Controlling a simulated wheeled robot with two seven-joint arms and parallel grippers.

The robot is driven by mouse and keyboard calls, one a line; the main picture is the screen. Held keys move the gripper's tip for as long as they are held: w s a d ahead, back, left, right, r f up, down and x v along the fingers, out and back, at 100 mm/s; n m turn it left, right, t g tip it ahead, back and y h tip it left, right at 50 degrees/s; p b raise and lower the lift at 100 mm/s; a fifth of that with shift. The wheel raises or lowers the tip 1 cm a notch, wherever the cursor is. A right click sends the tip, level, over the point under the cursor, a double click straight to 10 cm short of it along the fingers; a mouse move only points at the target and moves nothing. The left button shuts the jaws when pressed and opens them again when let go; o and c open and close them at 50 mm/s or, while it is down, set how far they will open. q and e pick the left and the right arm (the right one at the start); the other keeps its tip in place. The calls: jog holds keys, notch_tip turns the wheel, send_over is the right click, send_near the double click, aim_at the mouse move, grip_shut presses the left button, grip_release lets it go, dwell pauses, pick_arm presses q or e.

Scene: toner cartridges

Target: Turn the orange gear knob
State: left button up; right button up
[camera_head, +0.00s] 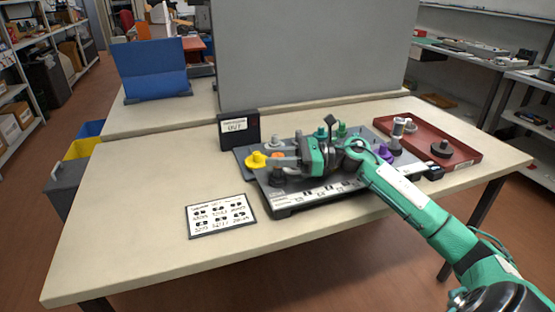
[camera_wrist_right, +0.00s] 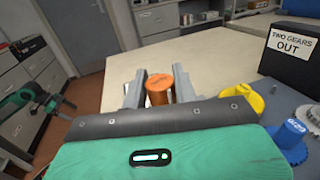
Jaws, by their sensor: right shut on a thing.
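The orange gear knob (camera_wrist_right: 158,87) stands between the two grey fingers of my right gripper (camera_wrist_right: 158,92) in the right wrist view. In the head view only a small part of the orange knob (camera_head: 278,154) shows, beside the fingers at the left part of the dark cartridge unit (camera_head: 290,207). My right gripper (camera_head: 276,161) is shut on the orange knob, its fingers pointing left. The knob's base is hidden behind the gripper body in the wrist view. My left gripper is not in view.
A yellow knob (camera_head: 257,160) stands just left of the fingers. A blue knob (camera_wrist_right: 290,133) shows in the wrist view. A black sign (camera_head: 238,129) stands behind. A printed card (camera_head: 221,215) lies front left. A red tray (camera_head: 465,153) is at right. The table's left is clear.

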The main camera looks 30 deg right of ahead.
dwell(0.3)
jog(key=o, duration=1)
jog(key=shift+c, duration=0.2)
jog(key=shift+s+d, duration=0.15)
jog(key=shift+d, duration=0.1)
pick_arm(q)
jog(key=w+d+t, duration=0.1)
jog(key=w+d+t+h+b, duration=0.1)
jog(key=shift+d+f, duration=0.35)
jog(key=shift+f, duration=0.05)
pick_arm(e)
jog(key=v, duration=1.3)
